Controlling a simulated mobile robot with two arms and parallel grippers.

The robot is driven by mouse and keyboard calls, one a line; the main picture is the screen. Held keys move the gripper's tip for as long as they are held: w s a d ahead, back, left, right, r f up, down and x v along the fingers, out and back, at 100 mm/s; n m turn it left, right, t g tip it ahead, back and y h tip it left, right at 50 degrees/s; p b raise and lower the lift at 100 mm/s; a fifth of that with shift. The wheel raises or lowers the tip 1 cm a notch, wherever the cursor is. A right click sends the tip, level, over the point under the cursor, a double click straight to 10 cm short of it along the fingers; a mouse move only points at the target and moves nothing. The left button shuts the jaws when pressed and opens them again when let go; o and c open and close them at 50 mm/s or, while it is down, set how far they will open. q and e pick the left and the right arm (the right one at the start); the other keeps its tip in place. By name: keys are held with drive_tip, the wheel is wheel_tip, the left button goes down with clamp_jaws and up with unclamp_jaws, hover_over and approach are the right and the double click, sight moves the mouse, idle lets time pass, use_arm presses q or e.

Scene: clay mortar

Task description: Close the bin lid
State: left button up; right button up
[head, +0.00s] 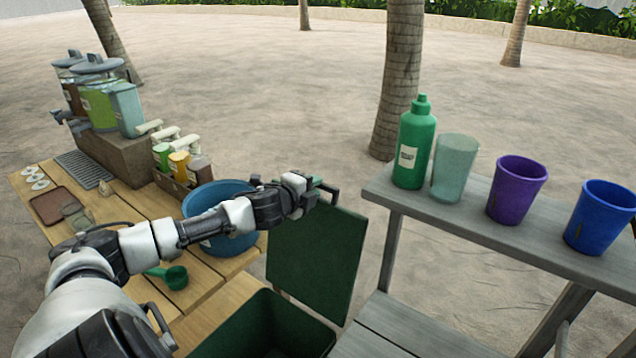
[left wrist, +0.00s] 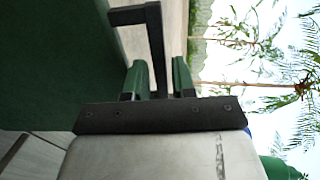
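The dark green bin (head: 265,328) stands at the bottom centre of the head view with its top open. Its green lid (head: 318,262) stands raised, close to upright, behind the opening. The lid also fills the upper left of the left wrist view (left wrist: 60,60). A dark handle (left wrist: 154,50) sticks out from the lid. My left gripper (head: 320,186) is at the lid's upper edge. In the left wrist view its two green fingers (left wrist: 158,80) stand apart with the handle bar between them, and narrow gaps show beside the bar. My right gripper is not in view.
A wooden table (head: 215,305) with a blue basin (head: 225,243), a green scoop (head: 172,276) and drink dispensers (head: 97,103) is on the left. A grey shelf (head: 450,208) with a green bottle (head: 415,145) and cups stands close to the lid's right.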

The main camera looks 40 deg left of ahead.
use_arm(q)
drive_tip(key=shift+p+x, duration=0.3)
drive_tip(key=shift+x, duration=1)
drive_tip(key=shift+c, duration=0.4)
clamp_jaws()
